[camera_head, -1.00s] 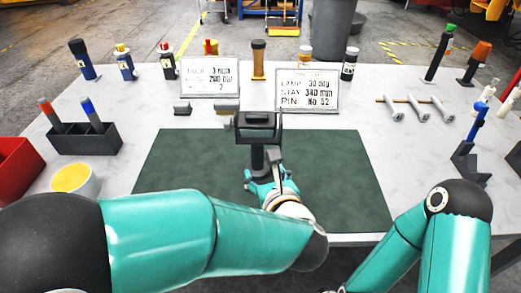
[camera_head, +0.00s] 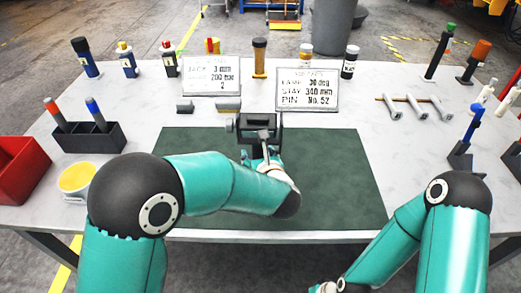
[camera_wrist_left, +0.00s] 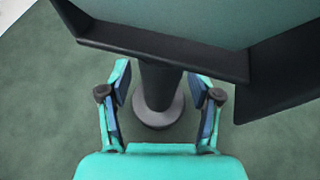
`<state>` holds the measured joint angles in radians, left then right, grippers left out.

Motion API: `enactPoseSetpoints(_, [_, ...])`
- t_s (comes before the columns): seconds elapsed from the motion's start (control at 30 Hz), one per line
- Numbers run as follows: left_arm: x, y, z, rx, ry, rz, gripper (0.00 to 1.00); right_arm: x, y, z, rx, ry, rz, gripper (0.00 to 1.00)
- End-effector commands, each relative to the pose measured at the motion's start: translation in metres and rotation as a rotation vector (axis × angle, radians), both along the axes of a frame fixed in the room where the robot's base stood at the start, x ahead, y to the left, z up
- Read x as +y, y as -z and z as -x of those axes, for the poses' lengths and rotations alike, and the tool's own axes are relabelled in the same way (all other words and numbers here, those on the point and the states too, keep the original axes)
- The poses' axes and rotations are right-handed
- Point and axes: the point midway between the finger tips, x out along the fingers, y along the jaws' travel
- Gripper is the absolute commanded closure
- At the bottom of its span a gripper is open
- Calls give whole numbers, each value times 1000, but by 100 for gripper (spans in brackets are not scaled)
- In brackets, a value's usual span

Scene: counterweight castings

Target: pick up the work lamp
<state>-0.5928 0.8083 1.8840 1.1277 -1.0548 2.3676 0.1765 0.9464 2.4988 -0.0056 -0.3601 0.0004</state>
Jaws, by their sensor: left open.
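The work lamp (camera_head: 246,132) is black and stands upright on the dark green mat (camera_head: 335,190), near its far edge. In the left wrist view its dark head (camera_wrist_left: 165,45) fills the top, with its post (camera_wrist_left: 160,85) and round base below. My left gripper (camera_wrist_left: 160,96) is open, with one finger on each side of the post and gaps visible on both sides. In the head view the left gripper (camera_head: 262,155) is in front of the lamp and partly hidden by my own arm. My right gripper is out of view; only its arm shows at the lower right.
Two printed signs (camera_head: 307,90) stand behind the lamp. A black holder (camera_head: 90,140) with markers, a yellow-filled bowl (camera_head: 77,178) and a red bin (camera_head: 20,168) are at left. Bottles line the back. Grey pins (camera_head: 415,105) lie at right. The mat's right half is clear.

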Motion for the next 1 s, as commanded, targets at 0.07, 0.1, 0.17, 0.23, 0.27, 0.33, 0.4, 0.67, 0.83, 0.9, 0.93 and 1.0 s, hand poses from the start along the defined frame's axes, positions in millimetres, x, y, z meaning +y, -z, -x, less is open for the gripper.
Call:
enactPoseSetpoints(0.07, [0,0,0,0,1,0,37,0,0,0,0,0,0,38])
enactPoseSetpoints(0.1, [0,0,0,0,1,0,37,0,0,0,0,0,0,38])
enactPoseSetpoints(0.17, [0,0,0,0,1,0,38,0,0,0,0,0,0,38])
enactPoseSetpoints(0.23, [0,0,0,0,1,0,50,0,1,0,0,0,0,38])
enactPoseSetpoints(0.27, [0,0,0,0,0,0,55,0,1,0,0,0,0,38])
enactPoseSetpoints(0.33, [0,0,0,0,0,0,67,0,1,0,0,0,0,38])
enactPoseSetpoints(0.4, [0,0,0,0,0,0,78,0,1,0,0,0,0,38])
enactPoseSetpoints(0.67, [0,0,0,0,0,0,100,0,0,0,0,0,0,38])
enactPoseSetpoints(0.83, [0,-2,0,-5,1,0,100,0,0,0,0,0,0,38])
enactPoseSetpoints(0.9, [0,-2,0,-5,1,0,100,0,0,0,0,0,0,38])
enactPoseSetpoints(0.93, [0,-2,0,-5,1,0,100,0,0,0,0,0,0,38])
enactPoseSetpoints(1.0, [0,-3,0,-5,0,1,100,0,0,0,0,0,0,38])
